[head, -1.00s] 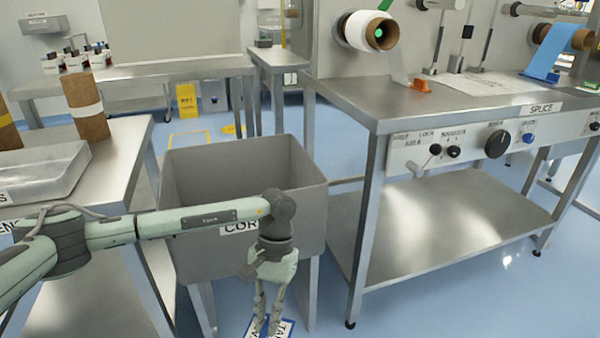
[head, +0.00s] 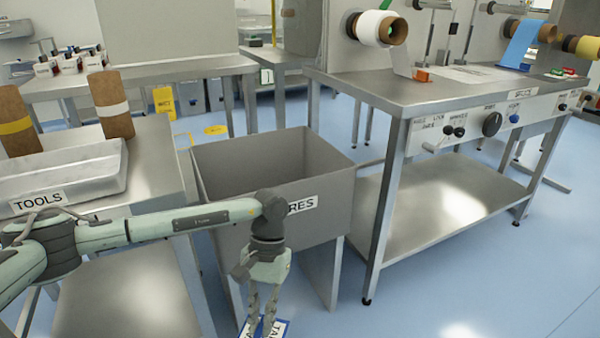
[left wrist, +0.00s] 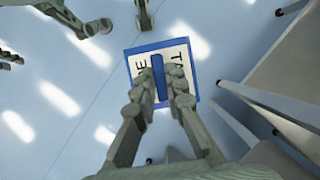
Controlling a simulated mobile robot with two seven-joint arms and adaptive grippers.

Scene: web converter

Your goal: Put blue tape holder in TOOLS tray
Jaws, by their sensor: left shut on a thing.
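My left gripper (head: 262,318) hangs low in front of the grey bin in the head view. It is shut on the blue tape holder (head: 277,328), which is cut off by the bottom edge there. In the left wrist view the blue tape holder (left wrist: 190,44) shows as a blue-rimmed square with a white label reading partly "TA". The fingertips (left wrist: 160,88) close on its raised blue middle bar, above the floor. The TOOLS tray (head: 70,179) is a shallow metal tray on the steel table at left, apart from the gripper. My right gripper is not clearly seen.
The grey bin (head: 215,165), with a label ending "RES", stands between the left table (head: 155,165) and the splice table (head: 375,90). Cardboard cores (head: 110,104) stand behind the tray. Open blue floor (head: 480,285) lies at right.

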